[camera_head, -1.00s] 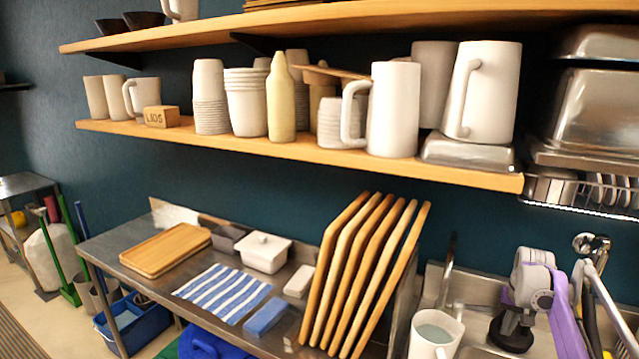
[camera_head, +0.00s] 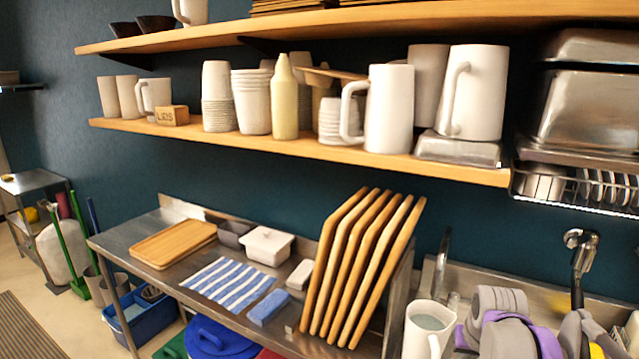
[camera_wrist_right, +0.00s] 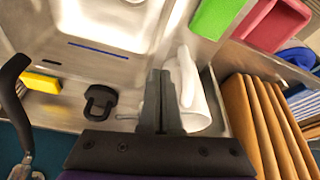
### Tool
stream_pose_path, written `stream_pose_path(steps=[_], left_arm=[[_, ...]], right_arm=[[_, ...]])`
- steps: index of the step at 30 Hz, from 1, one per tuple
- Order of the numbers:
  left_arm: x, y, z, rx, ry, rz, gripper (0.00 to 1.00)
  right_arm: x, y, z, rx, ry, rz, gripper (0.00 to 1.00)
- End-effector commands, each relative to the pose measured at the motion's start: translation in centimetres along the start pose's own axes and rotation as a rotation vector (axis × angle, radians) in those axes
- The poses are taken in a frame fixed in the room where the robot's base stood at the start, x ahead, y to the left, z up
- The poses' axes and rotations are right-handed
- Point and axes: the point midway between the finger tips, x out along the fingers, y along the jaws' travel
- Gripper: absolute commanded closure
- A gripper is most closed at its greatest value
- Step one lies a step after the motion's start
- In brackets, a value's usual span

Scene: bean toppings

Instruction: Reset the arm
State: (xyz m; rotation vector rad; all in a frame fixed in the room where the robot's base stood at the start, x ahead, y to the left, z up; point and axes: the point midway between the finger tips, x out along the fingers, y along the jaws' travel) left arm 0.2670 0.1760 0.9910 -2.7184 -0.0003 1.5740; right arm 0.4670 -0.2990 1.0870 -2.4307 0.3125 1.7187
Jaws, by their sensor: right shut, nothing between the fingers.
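My right gripper (camera_wrist_right: 160,76) shows in the right wrist view with its two dark fingers together and nothing between them. It is over the steel sink counter (camera_wrist_right: 75,22), and a white pitcher (camera_wrist_right: 190,86) lies just behind and to the right of the fingers in that picture. Whether they touch I cannot tell. In the head view, grey and purple links of my right arm (camera_head: 500,325) show at the lower right; the gripper cannot be made out there. My left arm and gripper are in neither current view.
The white pitcher (camera_head: 428,328) stands near several upright wooden boards (camera_head: 365,265). A wooden shelf (camera_head: 300,149) with cups and jugs hangs above. A striped cloth (camera_head: 228,284) lies on the steel table (camera_head: 130,240). A black fixture (camera_wrist_right: 100,102) and a yellow sponge (camera_wrist_right: 41,83) show by the sink.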

Motion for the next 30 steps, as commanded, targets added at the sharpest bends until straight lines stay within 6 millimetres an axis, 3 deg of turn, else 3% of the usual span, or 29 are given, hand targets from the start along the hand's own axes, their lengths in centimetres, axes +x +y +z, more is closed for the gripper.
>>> stream_pose_path(steps=[3, 9, 15, 21, 30], left_arm=[[0.0, 0.0, 0.0, 0.0, 0.0, 0.0, 0.0], [0.0, 0.0, 0.0, 0.0, 0.0, 0.0, 0.0], [0.0, 0.0, 0.0, 0.0, 0.0, 0.0, 0.0], [0.0, 0.0, 0.0, 0.0, 0.0, 0.0, 0.0], [0.0, 0.0, 0.0, 0.0, 0.0, 0.0, 0.0]], right_arm=[[-1.1, -2.6, 5.5, -0.058, 0.04, -0.023, 1.0], [-0.9, -5.3, 14.6, -0.146, 0.108, -0.061, 1.0], [0.6, -6.5, 21.6, -0.21, 0.159, -0.093, 1.0], [1.6, -6.8, 24.2, -0.234, 0.18, -0.106, 1.0], [1.6, -6.8, 24.3, -0.234, 0.181, -0.107, 1.0]])
